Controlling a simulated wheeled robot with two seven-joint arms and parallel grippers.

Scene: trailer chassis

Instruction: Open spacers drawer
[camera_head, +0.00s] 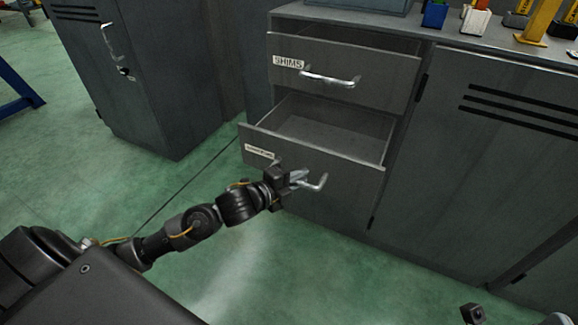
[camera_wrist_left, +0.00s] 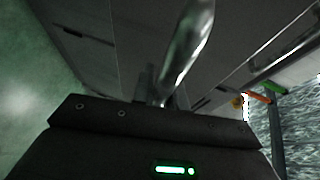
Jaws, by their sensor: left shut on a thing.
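The lower drawer (camera_head: 368,168) of the grey cabinet is pulled well out and looks empty inside. Its white label (camera_head: 260,152) is too small to read. My left gripper (camera_head: 292,179) is at its front, shut on the silver bar handle (camera_head: 314,183); one end of the handle sticks out to the right of the fingers. In the left wrist view the handle (camera_wrist_left: 187,50) runs up from between the fingers, and the drawer front looks dark. A dark part at the bottom right edge (camera_head: 473,313) may belong to my right gripper; its fingers cannot be made out.
Above is the drawer labelled SHIMS (camera_head: 345,72), slightly open, with its own silver handle (camera_head: 330,78). A vented cabinet door (camera_head: 480,150) is to the right. Coloured bins (camera_head: 435,14) stand on the worktop. A grey locker (camera_head: 150,90) stands at left. The green floor (camera_head: 200,225) in front is clear.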

